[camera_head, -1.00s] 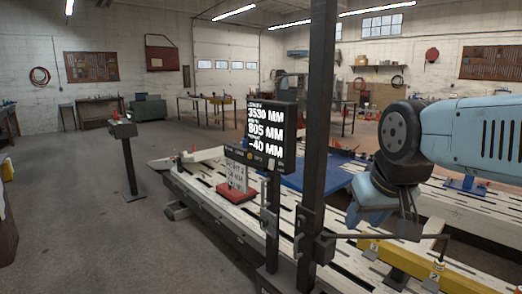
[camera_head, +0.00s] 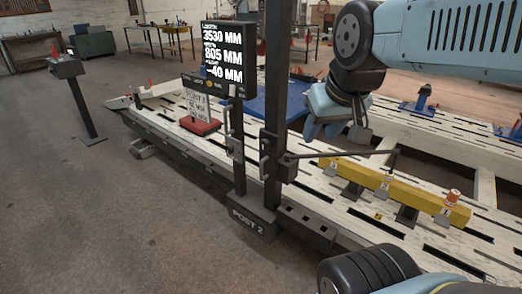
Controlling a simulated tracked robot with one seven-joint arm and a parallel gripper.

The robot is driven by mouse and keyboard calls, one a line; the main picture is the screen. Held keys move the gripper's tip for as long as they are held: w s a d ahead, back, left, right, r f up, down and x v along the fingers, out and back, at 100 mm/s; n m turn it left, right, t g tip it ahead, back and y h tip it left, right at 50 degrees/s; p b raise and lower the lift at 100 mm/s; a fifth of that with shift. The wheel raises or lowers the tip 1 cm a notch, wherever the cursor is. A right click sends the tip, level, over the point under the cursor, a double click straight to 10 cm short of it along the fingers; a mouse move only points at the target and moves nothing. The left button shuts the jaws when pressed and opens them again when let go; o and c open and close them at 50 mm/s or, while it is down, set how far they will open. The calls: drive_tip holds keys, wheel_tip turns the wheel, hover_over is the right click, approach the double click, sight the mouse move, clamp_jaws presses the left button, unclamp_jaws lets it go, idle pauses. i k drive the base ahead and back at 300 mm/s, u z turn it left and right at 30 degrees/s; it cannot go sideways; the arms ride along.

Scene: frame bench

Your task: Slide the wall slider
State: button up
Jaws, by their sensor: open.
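The dark post labelled POST 2 (camera_head: 277,110) stands upright at the front edge of the bench. A small dark block (camera_head: 287,167), which looks like a slider, sits on its right side, and a thin rod reaches right from it over the bench. A second, shorter dark upright (camera_head: 238,150) stands to its left with a handle-like fitting. My gripper (camera_head: 335,128) is above the bench, right of the post and apart from the block. Its fingers point down and nothing shows between them. I cannot tell for sure which part is the wall slider.
A display (camera_head: 223,58) reads 3530, 805 and -40 MM. A yellow bar (camera_head: 400,190) with numbered tags lies on the slotted white bench (camera_head: 170,112). A red-based sign (camera_head: 199,125) stands left of the posts. A pedestal box (camera_head: 66,68) stands on the open floor at left.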

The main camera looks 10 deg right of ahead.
sight(272, 168)
drive_tip(key=z, duration=1.35)
drive_tip(key=i, duration=0.1)
drive_tip(key=u, duration=2.9)
drive_tip(key=k, duration=0.7)
drive_tip(key=z, duration=0.35)
drive_tip(key=i, duration=1)
drive_tip(key=z, duration=0.15)
